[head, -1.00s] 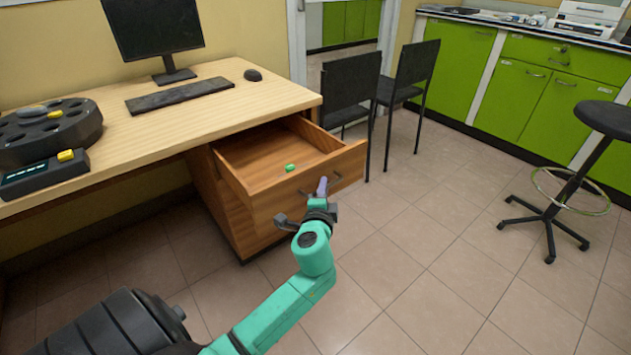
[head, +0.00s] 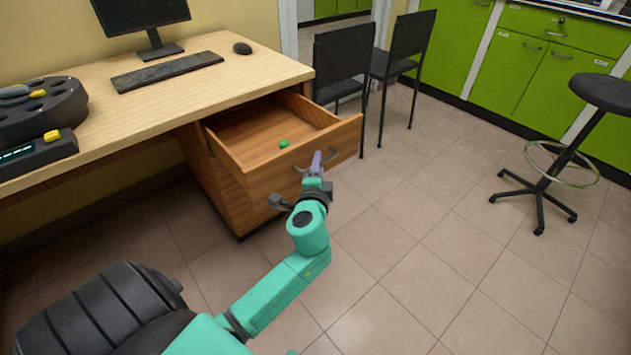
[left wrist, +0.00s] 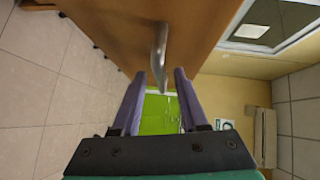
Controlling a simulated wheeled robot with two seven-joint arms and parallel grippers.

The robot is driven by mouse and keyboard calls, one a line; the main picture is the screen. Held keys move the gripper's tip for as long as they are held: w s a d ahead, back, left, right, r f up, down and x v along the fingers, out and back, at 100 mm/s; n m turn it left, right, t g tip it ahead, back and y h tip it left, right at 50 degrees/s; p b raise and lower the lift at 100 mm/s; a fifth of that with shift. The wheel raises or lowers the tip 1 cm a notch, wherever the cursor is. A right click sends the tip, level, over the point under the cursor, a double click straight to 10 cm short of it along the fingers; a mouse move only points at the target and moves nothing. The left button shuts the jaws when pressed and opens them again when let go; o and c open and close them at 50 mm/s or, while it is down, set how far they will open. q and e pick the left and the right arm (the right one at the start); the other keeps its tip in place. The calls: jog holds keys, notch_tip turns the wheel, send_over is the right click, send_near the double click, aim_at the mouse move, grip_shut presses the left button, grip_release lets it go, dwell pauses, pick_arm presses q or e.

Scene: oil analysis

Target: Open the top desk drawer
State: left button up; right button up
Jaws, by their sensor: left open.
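The top desk drawer (head: 262,182) is pulled well out from under the wooden desk, and its inside shows. A small green object (head: 284,143) lies in it. The drawer has a grey bar handle (head: 335,156) on its front. My left gripper (head: 316,160) is at this handle, with its purple fingers apart. In the left wrist view the handle (left wrist: 159,50) stands against the brown drawer front, in line with the gap between the open fingers (left wrist: 160,75). I cannot tell whether a finger touches it. My right gripper is not in view.
On the desk (head: 215,85) are a monitor (head: 140,15), a keyboard (head: 167,72), a mouse (head: 242,48) and dark lab devices (head: 40,112). Black chairs (head: 343,62) stand just beyond the drawer. A stool (head: 605,92) is at the right. The tiled floor before the drawer is clear.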

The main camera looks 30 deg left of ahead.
pick_arm(q)
jog(key=v, duration=1.3)
jog(key=shift+s, duration=0.25)
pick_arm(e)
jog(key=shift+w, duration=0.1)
pick_arm(q)
jog(key=shift+d, duration=0.1)
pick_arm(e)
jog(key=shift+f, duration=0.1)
